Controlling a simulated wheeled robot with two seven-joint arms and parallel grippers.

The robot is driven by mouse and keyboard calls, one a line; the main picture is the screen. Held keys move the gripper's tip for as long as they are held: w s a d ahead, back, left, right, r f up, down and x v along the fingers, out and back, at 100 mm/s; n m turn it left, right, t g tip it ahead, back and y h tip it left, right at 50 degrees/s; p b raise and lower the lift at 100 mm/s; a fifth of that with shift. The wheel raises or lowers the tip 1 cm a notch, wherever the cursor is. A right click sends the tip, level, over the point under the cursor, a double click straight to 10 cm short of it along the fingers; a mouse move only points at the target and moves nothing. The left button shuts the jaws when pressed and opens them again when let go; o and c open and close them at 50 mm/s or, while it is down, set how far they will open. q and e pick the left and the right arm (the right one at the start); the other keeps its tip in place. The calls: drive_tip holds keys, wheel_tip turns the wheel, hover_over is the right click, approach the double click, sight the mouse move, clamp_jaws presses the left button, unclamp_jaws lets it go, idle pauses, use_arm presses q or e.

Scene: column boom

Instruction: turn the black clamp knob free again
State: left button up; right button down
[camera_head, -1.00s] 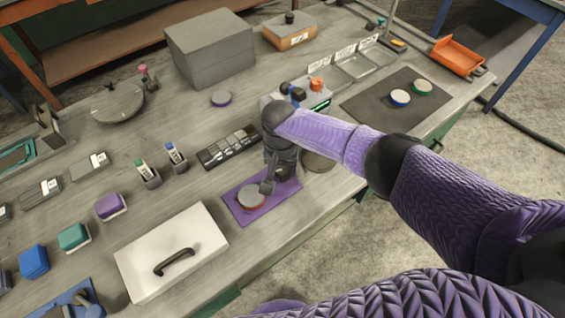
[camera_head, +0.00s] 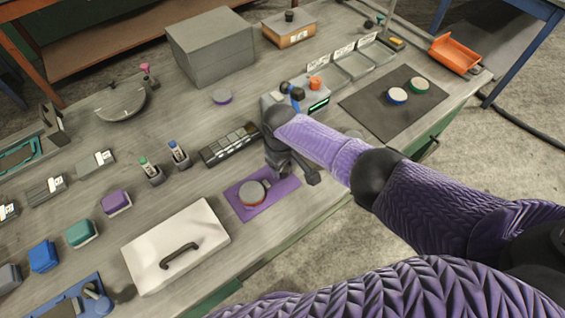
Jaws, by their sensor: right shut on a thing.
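My right gripper (camera_head: 282,162) points down at the far side of the purple mat (camera_head: 246,209), near the bench's front edge. It is shut on the black clamp knob, which its dark body hides almost wholly from the head camera. Dark parts stick out on both sides below the wrist. I cannot tell fixture from finger there. My left gripper is out of view.
A white lidded case (camera_head: 205,228) with a black handle lies left of the mat. A dark mat (camera_head: 388,117) with two discs lies right.

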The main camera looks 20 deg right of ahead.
drive_tip(key=n, duration=0.5)
drive_tip(key=shift+n, duration=0.3)
drive_tip(key=n, duration=0.4)
drive_tip(key=shift+n, duration=0.6)
drive_tip(key=shift+c, duration=0.7)
unclamp_jaws()
wheel_tip(320, 180, up, 9)
drive_tip(key=p, duration=0.4)
drive_tip(key=shift+s+p, duration=0.1)
drive_tip(key=shift+p, duration=0.3)
drive_tip(key=shift+r, duration=0.5)
